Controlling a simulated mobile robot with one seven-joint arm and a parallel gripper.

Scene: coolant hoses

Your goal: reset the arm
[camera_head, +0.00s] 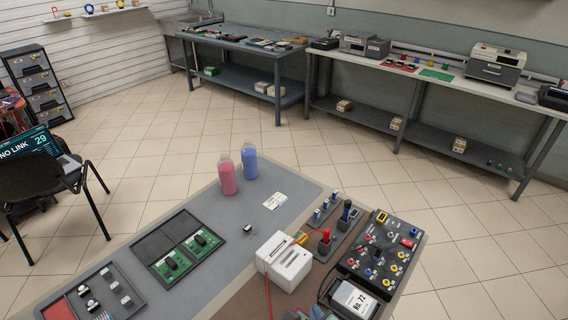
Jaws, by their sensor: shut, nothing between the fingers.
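I cannot make out my gripper or arm in the head view. A grey work table (207,285) fills the lower middle. On it stand a pink bottle (227,175) and a blue bottle (249,162). A white box (284,261) with a thin red cable stands near the front. A black panel (382,252) with coloured sockets lies at the right. A device labelled No. 72 (353,299) sits at the bottom edge. Small dark and grey parts beside it are cut off, and I cannot tell what they are.
A black tray with green circuit boards (173,265) and a grey tray of small parts (104,296) lie at the left. A grey stand (339,226) holds red and blue handled tools. A black chair (35,187) stands left. Benches line the back wall. The tiled floor (330,160) between is clear.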

